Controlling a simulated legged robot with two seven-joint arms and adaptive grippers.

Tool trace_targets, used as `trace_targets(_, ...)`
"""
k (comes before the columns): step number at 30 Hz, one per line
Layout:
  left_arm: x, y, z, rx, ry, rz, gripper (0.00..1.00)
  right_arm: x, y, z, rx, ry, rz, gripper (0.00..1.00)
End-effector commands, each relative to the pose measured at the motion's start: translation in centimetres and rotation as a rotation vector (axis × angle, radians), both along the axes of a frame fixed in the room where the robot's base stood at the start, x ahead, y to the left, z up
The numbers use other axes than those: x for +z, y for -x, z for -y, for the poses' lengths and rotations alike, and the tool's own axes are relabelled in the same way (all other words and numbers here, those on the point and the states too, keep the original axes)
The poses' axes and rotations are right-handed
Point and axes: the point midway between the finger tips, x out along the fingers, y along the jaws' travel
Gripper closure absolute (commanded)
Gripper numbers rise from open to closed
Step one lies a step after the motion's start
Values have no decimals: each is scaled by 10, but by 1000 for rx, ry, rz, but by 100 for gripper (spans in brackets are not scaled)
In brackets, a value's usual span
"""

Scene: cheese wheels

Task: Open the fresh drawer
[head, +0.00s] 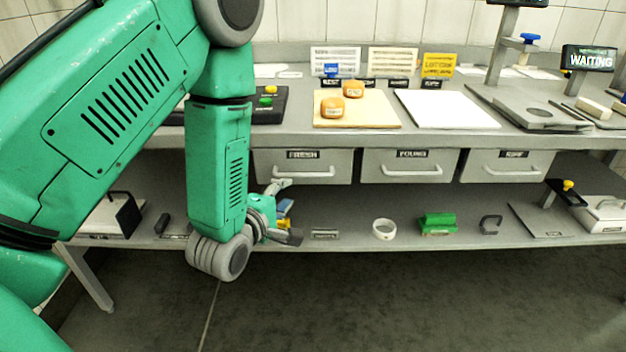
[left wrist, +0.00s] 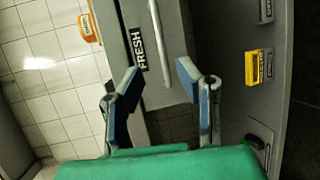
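The fresh drawer (head: 335,160) is the leftmost of three grey drawers under the counter and looks shut. Its pale bar handle (head: 303,173) runs across its front. In the left wrist view the drawer front (left wrist: 179,35) carries a FRESH label (left wrist: 138,48), and the handle (left wrist: 159,40) stands beside the label. My left gripper (head: 288,212) is open and empty, just below and left of the handle. In the left wrist view its two fingers (left wrist: 155,86) are spread, with the handle's end ahead between them and apart from them. My right gripper is out of view.
The young drawer (head: 410,162) and a third drawer (head: 508,163) sit to the right. The lower shelf holds a white ring (head: 384,229) and a green block (head: 437,223). Cheeses (head: 332,106) lie on a board on the counter. Floor before the drawers is clear.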

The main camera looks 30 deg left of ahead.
Motion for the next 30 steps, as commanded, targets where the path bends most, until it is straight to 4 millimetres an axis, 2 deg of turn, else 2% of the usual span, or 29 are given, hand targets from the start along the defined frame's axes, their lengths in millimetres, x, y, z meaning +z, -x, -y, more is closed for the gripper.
trace_targets(9, -14, -66, -9, -4, -5, 3, 69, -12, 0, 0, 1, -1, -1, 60)
trace_targets(15, -19, -97, -12, -3, -6, 1, 69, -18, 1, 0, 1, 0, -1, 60)
trace_targets(21, -22, -110, -17, -1, -4, -2, 69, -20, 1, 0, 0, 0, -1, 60)
trace_targets(29, -22, -112, -17, -1, -2, -2, 69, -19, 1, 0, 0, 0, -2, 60)
trace_targets(30, -22, -112, -17, -1, -3, -2, 73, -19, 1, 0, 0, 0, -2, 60)
